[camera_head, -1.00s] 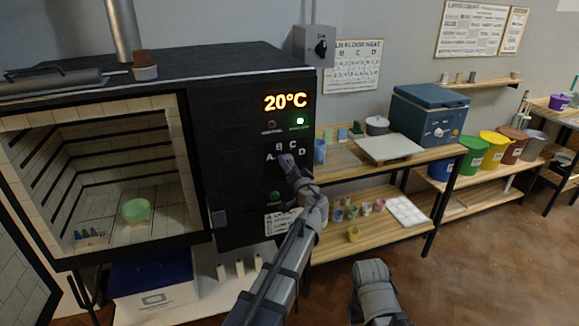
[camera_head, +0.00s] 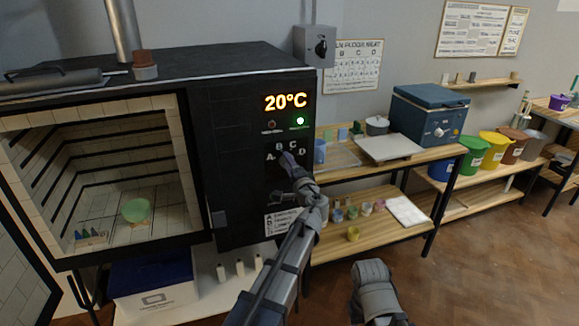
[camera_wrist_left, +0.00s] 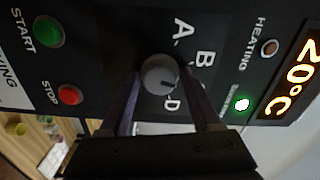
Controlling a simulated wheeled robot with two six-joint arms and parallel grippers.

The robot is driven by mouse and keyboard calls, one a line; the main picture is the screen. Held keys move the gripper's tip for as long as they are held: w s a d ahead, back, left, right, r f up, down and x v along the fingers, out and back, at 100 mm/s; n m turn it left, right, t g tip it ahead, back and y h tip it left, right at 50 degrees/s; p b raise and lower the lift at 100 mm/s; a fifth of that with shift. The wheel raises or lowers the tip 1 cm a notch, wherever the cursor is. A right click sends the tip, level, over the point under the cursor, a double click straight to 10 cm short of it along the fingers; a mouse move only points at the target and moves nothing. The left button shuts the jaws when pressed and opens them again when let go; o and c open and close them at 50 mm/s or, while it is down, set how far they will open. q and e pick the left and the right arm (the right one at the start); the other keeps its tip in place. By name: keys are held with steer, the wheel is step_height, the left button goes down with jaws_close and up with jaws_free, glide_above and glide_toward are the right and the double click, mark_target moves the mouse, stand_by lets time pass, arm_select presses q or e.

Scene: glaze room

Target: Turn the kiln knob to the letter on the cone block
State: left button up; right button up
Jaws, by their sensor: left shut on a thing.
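The grey round kiln knob (camera_wrist_left: 158,70) sits on the black panel with the letters A, B, C and D around it. My left gripper (camera_head: 286,162) is at the panel in the head view. In the left wrist view its two fingers (camera_wrist_left: 160,80) lie either side of the knob, shut on it. The knob's dark pointer mark points to the C and D side, roughly at C. A row of small dark cones (camera_head: 90,238) stands on the kiln floor at the front left. Any letter there is too small to read.
The kiln (camera_head: 215,62) is open, with a green bowl (camera_head: 136,210) inside. Its display (camera_head: 286,102) reads 20°C. The red stop button (camera_wrist_left: 71,95) and green start button (camera_wrist_left: 48,31) are near the knob. A wooden workbench (camera_head: 335,158) stands to the right.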

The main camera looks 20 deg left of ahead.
arm_select(q)
steer(key=m, duration=1)
steer(key=shift+s+m, duration=0.1)
steer(key=shift+m, duration=0.4)
stand_by(0.3)
steer(key=o, duration=1.2)
steer(key=v, duration=0.7)
steer(key=shift+s+d, duration=0.3)
